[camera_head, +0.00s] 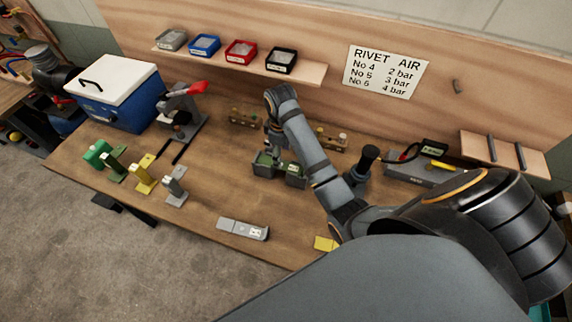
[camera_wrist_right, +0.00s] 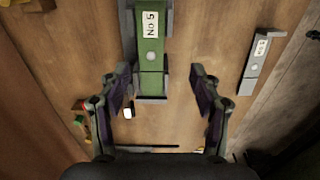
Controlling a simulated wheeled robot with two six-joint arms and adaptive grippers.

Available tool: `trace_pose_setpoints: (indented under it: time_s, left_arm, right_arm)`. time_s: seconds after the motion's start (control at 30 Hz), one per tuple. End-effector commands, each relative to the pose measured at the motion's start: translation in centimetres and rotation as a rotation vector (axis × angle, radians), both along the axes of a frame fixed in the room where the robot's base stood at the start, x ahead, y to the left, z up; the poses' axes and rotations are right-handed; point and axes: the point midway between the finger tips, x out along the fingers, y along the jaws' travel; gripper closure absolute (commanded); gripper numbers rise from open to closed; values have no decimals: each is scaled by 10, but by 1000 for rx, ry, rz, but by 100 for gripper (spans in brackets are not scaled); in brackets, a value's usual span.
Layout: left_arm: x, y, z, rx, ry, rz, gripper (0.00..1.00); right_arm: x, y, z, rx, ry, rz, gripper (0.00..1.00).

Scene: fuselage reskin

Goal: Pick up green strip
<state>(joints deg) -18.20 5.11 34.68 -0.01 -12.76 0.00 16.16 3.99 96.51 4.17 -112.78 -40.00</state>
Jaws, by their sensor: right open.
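The green strip, labelled "No 5" (camera_wrist_right: 151,55), lies in a grey holder at the top middle of the right wrist view. In the head view the green strip (camera_head: 266,158) shows only in part, since my right gripper covers some of it. My right gripper (camera_wrist_right: 161,78) is open, with one finger on each side and nothing between them. Its fingertips are just around the near end of the strip in the picture; whether they are above it or level with it I cannot tell. In the head view the right gripper (camera_head: 275,143) hangs over the holder. I do not make out my left gripper.
A grey labelled strip (camera_head: 243,229) lies near the bench's front edge. Green, yellow and grey clamps (camera_head: 145,175) stand at the left. A blue cooler (camera_head: 120,100) is behind them. A dark upright tool (camera_head: 364,163) stands right of the holder.

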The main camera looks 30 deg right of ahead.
Motion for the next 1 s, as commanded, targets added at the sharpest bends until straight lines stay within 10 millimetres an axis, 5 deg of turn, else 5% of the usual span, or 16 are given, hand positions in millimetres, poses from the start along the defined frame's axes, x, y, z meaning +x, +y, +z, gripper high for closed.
trace_pose_setpoints:
  time_s: [0.33, 0.5, 0.77, 1.0]
  left_arm:
    - [41, -12, 25, -15, -63, 2, 100]
    - [32, -11, 30, -14, -49, 2, 100]
    - [17, -9, 28, -11, -26, 2, 100]
    - [21, -8, 28, -9, -32, 2, 100]
  right_arm:
    - [4, -4, -27, 0, 4, -1, 36]
    - [7, -5, -55, 0, 0, -1, 36]
    - [7, -5, -61, -1, -2, 0, 36]
    - [7, -5, -61, 0, -3, 0, 67]
